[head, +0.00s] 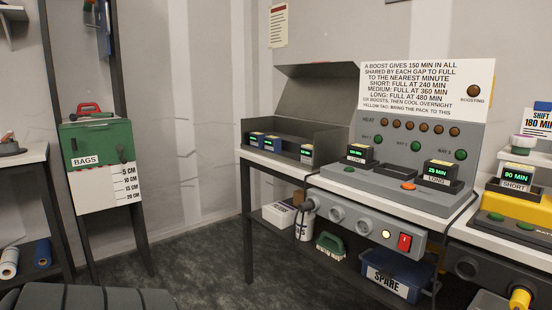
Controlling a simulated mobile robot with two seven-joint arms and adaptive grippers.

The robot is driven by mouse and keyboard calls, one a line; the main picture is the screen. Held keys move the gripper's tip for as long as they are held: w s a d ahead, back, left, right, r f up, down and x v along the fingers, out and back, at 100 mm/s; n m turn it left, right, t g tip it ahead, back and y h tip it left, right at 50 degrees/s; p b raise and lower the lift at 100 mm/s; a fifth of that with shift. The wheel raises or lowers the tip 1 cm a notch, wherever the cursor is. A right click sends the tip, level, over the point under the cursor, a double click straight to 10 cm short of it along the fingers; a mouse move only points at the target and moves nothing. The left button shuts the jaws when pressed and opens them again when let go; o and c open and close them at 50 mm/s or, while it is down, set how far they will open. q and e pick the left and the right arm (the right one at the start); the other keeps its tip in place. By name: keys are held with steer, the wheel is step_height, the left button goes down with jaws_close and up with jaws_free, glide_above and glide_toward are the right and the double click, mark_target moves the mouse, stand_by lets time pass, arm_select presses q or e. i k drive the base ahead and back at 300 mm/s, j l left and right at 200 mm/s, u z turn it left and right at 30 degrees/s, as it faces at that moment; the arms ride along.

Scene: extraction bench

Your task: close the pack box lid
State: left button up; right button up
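The pack box (325,141) is a long grey open-topped box on the left end of the white-topped bench. Its grey lid (322,92) stands raised at the back, so the box is open. Several small dark packs with lit green displays sit inside; two blue-sided ones (256,139) are at the left and one (306,153) is at the right. Neither of my grippers is in view.
Right of the box, a grey charging console (375,183) holds two packs below a printed sign (425,82). A yellow unit (522,211) stands farther right. A blue SPARE bin (390,278) is under the bench. Floor (200,265) left of the bench looks clear.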

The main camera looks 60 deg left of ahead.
mark_target(327, 91)
steer(key=i+u, duration=0.1)
steer(key=u, duration=0.3)
steer(key=i+j+u, duration=0.1)
steer(key=u, duration=0.3)
steer(key=i+u, duration=0.1)
steer(key=u, duration=0.3)
steer(key=i+u, duration=0.1)
steer(key=u, duration=0.3)
